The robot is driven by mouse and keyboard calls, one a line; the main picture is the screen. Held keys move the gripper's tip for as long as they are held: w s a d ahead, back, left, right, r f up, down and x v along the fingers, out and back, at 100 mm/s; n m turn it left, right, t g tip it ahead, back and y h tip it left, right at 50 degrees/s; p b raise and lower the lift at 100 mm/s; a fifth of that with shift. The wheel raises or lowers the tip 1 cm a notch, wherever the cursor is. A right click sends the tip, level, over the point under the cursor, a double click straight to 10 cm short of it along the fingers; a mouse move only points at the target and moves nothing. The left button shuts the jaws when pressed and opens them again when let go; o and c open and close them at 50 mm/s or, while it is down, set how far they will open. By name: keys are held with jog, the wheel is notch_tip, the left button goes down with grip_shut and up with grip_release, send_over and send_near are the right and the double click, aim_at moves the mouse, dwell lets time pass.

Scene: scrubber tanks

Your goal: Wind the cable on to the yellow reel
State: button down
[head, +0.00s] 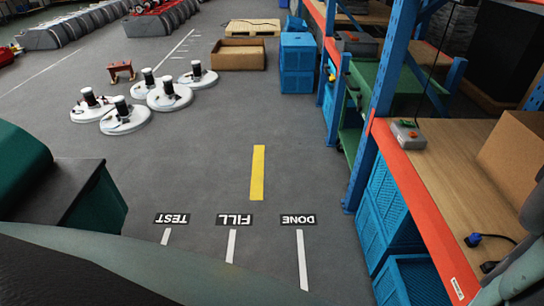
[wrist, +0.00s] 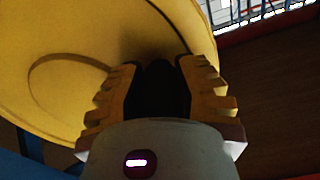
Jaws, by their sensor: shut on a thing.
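The yellow reel (wrist: 60,70) fills the upper left of the wrist view, its broad round face close to the camera. My gripper (wrist: 158,75) reaches up to it, its ridged fingers shut on a dark part at the reel's face. The shape of that part is hidden between the fingers. In the head view neither the reel nor my gripper shows. A blue plug (head: 473,240) with a short run of dark cable (head: 498,237) lies on the wooden shelf at the right. Whether this cable leads to the reel is hidden.
The orange-edged shelf (head: 420,210) on blue uprights runs along the right, with a cardboard box (head: 510,150) and a grey switch box (head: 408,135). Blue crates (head: 385,215) stand beneath. White round scrubber parts (head: 168,97) lie farther off. Floor around the yellow stripe (head: 257,172) is clear.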

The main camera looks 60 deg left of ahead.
jog(key=shift+r, duration=0.25)
jog(key=shift+d+r+m+p, duration=0.15)
jog(key=shift+r+m+p, duration=0.25)
jog(key=shift+r+m, duration=1.25)
jog(key=shift+s+d+r+m, duration=0.15)
jog(key=shift+r+m, duration=0.4)
jog(key=shift+m, duration=0.2)
jog(key=s+d+r+m+b, duration=0.5)
jog(key=d+r+m, duration=0.2)
jog(key=m, duration=0.5)
jog(key=shift+d+r+m, duration=0.25)
jog(key=shift+r+m, duration=0.05)
jog(key=shift+r, duration=0.25)
jog(key=c, duration=0.6)
grip_release()
jog(key=shift+a, duration=0.1)
